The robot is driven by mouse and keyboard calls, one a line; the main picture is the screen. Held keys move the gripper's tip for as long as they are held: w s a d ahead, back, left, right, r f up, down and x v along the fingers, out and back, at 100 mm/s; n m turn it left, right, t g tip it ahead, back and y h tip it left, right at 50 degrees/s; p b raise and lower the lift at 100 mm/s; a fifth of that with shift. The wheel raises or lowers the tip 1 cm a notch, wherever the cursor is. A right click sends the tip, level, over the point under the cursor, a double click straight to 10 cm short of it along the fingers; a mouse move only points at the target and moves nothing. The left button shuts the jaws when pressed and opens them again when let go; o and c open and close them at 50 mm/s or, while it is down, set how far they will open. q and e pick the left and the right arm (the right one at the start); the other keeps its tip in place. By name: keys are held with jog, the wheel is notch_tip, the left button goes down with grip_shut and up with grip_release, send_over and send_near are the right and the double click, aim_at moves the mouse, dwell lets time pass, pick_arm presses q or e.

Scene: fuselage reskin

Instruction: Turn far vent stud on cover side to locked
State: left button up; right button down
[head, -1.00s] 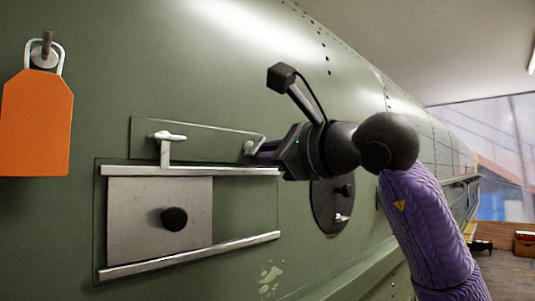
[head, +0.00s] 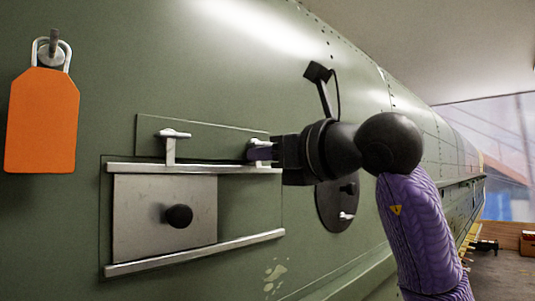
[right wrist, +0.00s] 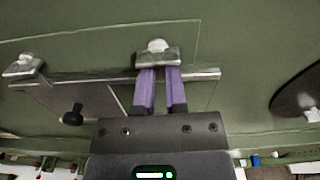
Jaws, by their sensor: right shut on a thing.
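The far vent stud (head: 258,144) is a small metal T-handle on the green fuselage, at the right end of the upper rail. My right gripper (head: 262,152) is shut on it from the right. In the right wrist view the stud (right wrist: 158,47) shows its crossbar just past my two purple fingertips (right wrist: 159,72). The fingers hide part of its stem. The near stud (head: 171,136), a similar T-handle, stands to the left with its bar roughly along the rail. A grey sliding cover (head: 140,205) with a black knob (head: 178,216) sits between the rails. My left gripper is out of view.
An orange tag (head: 42,120) hangs from a pin at the upper left. A round dark hatch (head: 335,212) with small fittings lies behind and below my right wrist. A lower rail (head: 200,252) runs under the cover. A workbench (head: 505,270) stands far right.

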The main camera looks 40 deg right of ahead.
jog(key=shift+m, duration=0.4)
jog(key=c, duration=0.7)
grip_release()
jog(key=s, duration=0.3)
jog(key=s+b, duration=0.1)
jog(key=s, duration=0.6)
jog(key=shift+d+b, duration=0.35)
jog(key=shift+d, duration=0.05)
